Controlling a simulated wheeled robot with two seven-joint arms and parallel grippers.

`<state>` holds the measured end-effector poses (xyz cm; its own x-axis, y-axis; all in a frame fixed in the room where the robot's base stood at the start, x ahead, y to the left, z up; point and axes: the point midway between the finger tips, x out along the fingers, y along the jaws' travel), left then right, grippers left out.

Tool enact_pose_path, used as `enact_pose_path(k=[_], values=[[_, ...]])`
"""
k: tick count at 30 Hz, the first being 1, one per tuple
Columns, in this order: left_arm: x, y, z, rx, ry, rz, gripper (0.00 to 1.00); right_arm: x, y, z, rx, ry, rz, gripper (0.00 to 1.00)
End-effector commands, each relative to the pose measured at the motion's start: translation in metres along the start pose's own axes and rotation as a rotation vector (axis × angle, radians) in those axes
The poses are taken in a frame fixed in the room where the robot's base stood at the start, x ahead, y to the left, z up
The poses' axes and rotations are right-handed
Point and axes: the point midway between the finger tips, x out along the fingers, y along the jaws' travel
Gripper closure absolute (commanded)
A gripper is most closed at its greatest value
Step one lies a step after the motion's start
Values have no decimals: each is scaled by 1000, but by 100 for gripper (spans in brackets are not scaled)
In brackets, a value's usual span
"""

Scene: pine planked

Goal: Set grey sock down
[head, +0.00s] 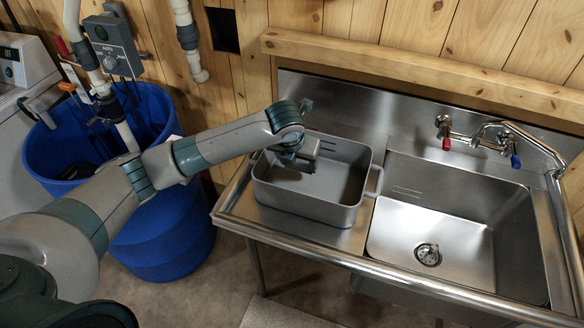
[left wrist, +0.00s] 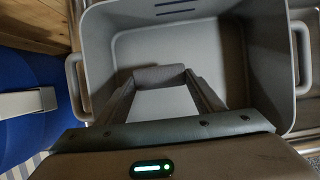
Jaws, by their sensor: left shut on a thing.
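My left gripper (head: 297,165) reaches down into a grey rectangular tub (head: 305,212) that stands on the steel counter left of the sink. In the left wrist view my left gripper (left wrist: 161,80) has its two fingers on either side of a small grey piece, which looks like the grey sock (left wrist: 159,75). It is shut on this piece, above the tub floor. In the head view I cannot make out the sock apart from the gripper. The tub (left wrist: 285,95) also shows in the left wrist view, with its side handles and slots. My right gripper is not in view.
A steel sink (head: 430,215) with a tap (head: 480,135) lies right of the tub. A tall blue barrel (head: 170,230) stands left of the counter, under pipes and a grey control box (head: 113,45). A pine ledge (head: 420,75) runs behind. The sink basin is empty.

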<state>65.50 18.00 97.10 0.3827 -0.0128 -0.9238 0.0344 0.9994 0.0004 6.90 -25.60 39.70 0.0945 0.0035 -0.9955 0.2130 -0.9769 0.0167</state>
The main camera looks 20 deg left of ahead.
Motion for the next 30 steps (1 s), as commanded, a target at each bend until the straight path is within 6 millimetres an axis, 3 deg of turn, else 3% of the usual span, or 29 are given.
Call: enact_pose_path(k=[6,17,30], values=[[8,17,-6,0,1,0,60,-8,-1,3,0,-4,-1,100],[10,18,-7,0,1,-1,60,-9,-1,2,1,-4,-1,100],[46,18,-22,1,0,-1,60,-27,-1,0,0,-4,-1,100]])
